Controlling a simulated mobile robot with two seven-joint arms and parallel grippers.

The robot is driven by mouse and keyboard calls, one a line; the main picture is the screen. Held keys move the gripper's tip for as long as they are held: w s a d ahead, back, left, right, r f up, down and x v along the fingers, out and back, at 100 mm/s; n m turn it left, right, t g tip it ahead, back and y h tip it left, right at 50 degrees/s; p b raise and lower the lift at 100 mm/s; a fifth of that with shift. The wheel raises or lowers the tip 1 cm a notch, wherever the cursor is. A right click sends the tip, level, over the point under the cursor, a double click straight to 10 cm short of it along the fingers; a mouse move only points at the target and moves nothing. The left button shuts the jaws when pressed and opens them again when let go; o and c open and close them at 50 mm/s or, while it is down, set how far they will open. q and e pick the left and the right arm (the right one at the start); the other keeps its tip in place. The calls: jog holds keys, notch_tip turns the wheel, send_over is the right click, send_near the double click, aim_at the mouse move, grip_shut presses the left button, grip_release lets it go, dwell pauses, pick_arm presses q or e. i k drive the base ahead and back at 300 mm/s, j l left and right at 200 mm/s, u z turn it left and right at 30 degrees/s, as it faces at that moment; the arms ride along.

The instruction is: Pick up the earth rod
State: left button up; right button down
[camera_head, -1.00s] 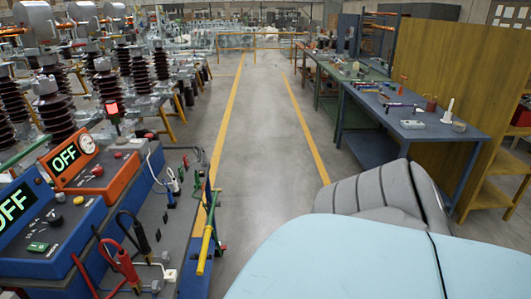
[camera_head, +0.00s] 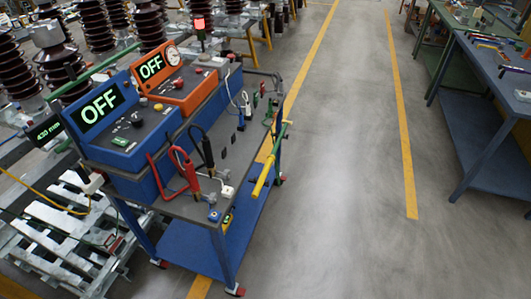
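A rod with a thick yellow lower part and a thin green upper part, which looks like the earth rod (camera_head: 264,174), is at the right side of a blue and grey test cart (camera_head: 213,207). It is tilted, its green end up and to the right. How it is held to the cart is too small to tell. Neither of my grippers is in view.
The cart carries a blue box (camera_head: 119,117) and an orange box (camera_head: 172,76), both reading OFF, and red and black clamps with cables. Metal pallets (camera_head: 65,235) lie left. The grey floor right of the cart is clear up to a blue workbench (camera_head: 487,110).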

aim_at(271, 157)
jog(key=i+l, duration=0.45)
jog(key=l, duration=0.15)
jog(key=i+l, duration=0.5)
jog(key=l+u, duration=0.05)
jog(key=l, duration=0.05)
